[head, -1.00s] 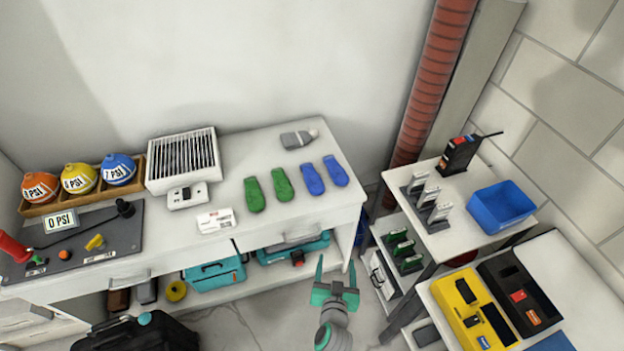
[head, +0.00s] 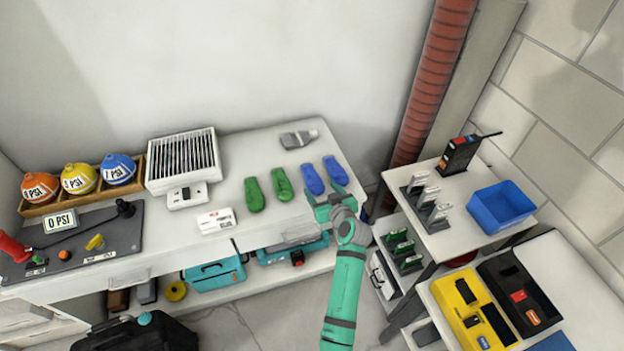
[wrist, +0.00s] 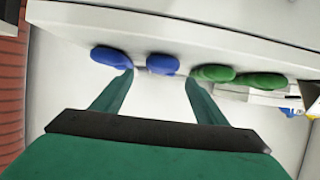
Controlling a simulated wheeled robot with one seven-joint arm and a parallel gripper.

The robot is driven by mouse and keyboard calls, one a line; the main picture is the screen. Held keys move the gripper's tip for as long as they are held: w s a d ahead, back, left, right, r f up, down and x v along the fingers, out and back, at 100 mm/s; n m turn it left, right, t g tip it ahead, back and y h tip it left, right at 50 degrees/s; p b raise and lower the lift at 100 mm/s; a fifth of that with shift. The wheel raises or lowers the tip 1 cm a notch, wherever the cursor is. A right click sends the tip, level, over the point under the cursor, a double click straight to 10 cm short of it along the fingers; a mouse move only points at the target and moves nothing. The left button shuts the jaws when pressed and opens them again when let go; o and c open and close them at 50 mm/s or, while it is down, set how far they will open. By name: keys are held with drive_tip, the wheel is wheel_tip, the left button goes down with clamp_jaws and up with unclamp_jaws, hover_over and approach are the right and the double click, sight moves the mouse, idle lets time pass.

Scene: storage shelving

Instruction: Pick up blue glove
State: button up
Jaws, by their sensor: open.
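Two blue gloves lie side by side at the right end of the white tabletop. The left one (head: 312,179) is beside the green gloves and the right one (head: 336,170) is nearer the table end. My gripper (head: 322,191) is open and empty at the front table edge, close to both. In the wrist view, mirrored left to right, the blue glove nearest the green ones (wrist: 163,64) appears between my fingertips (wrist: 159,77). The other blue glove (wrist: 110,57) appears just beyond the left fingertip. I cannot tell whether a finger touches a glove.
Two green gloves (head: 254,195) (head: 282,184) lie to the left. A grey bottle-like item (head: 298,139) lies behind. A red pipe (head: 432,85) stands to the right, beside a small shelf unit (head: 450,240) with a blue bin (head: 502,206). The table's front edge is near my gripper.

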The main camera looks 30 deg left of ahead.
sight(315, 182)
drive_tip(key=shift+r+x, duration=0.1)
drive_tip(key=shift+x, duration=1.85)
drive_tip(key=shift+r+x, duration=0.15)
drive_tip(key=shift+x, duration=1.8)
drive_tip(key=shift+a, duration=0.15)
drive_tip(key=c, duration=1.1)
